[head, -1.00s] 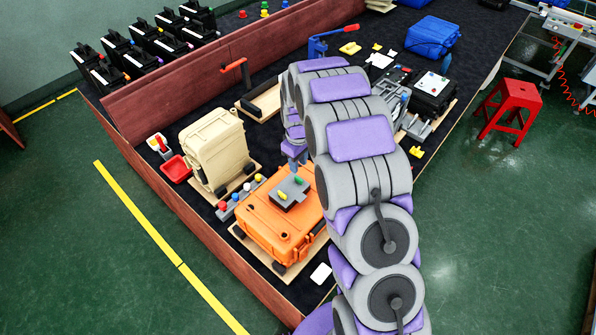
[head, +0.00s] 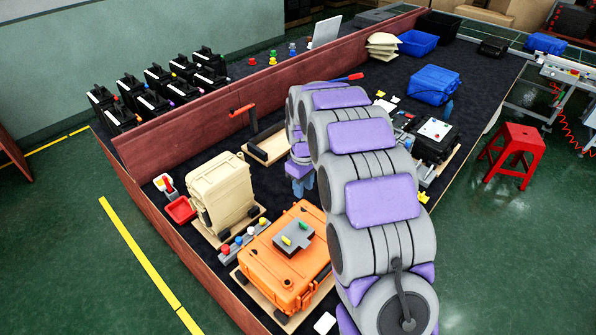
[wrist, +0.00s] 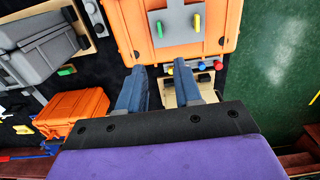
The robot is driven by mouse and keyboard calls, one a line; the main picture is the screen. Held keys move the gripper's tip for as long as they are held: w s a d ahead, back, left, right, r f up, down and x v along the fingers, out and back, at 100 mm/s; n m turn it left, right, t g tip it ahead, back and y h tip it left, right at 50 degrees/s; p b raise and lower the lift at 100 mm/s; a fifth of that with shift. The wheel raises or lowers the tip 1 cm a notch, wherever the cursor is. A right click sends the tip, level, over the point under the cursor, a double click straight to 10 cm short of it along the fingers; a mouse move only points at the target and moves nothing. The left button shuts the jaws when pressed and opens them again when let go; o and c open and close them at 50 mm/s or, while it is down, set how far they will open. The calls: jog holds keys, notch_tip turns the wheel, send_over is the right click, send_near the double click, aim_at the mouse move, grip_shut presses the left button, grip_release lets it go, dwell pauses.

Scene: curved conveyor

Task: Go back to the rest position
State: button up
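My purple and grey arm reaches from the bottom right of the head view over the table. My gripper (head: 302,184) hangs at its end, just beyond the orange case (head: 262,268) in the picture and partly hidden by the arm. In the wrist view its two blue-grey fingers (wrist: 162,78) are apart, with nothing held between them. The orange case (wrist: 128,22) shows ahead of the fingers. A grey plate (head: 284,250) with yellow and green pegs lies on the case.
A beige case (head: 222,192) and a red tray (head: 181,210) stand left of the orange case. A red wall (head: 180,112) borders the table. A red stool (head: 514,150) stands on open green floor at the right.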

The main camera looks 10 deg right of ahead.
jog(key=s+r+m+g+b, duration=0.1)
jog(key=s+r+m+b, duration=0.2)
jog(key=s, duration=3.9)
jog(key=m+b, duration=0.4)
jog(key=shift+s+r+g, duration=0.15)
jog(key=shift+r+g, duration=0.05)
jog(key=shift+g, duration=0.2)
jog(key=shift+o, duration=0.5)
